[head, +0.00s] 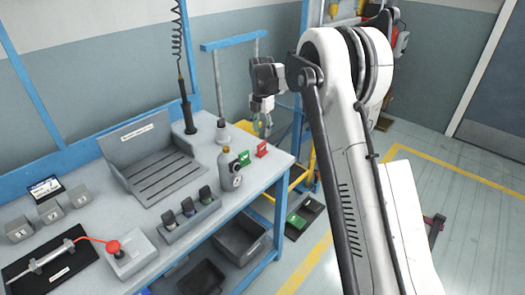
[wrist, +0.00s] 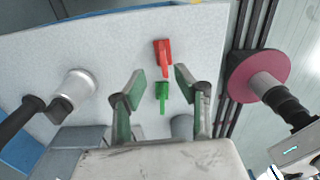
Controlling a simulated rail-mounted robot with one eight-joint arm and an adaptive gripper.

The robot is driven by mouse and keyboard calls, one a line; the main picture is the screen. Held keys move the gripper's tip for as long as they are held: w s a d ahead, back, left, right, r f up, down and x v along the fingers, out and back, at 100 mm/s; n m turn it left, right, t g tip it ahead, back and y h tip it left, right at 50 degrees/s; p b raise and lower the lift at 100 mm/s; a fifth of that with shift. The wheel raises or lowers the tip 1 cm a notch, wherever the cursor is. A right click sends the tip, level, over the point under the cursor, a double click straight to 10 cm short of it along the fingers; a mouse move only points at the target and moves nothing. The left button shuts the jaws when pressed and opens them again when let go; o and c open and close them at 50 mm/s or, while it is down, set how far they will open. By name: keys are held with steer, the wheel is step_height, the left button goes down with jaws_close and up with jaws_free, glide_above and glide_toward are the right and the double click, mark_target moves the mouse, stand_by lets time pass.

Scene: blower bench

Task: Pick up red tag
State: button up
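The red tag (head: 262,149) stands near the right-hand end of the bench top, and it also shows in the wrist view (wrist: 163,58). A similar green tag (head: 243,158) is close beside it, seen in the wrist view (wrist: 162,93) just below the red one. My gripper (head: 262,122) is above that end of the bench. In the wrist view my gripper (wrist: 157,80) is open, its green-padded fingers apart with nothing held. The green tag appears in the gap between the fingers, and the red tag appears slightly beyond the fingertips.
A grey slotted fixture (head: 150,165) and a rack of small dark-topped items (head: 189,216) lie farther left. A maroon disc (wrist: 258,78) is right of the bench edge in the wrist view.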

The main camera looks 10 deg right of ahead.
mark_target(262, 143)
steer(key=shift+s+a+f, duration=0.1)
steer(key=shift+s+f, duration=0.1)
steer(key=shift+f, duration=1.7)
steer(key=shift+s+f, duration=0.2)
steer(key=shift+f, duration=1.7)
jaws_close()
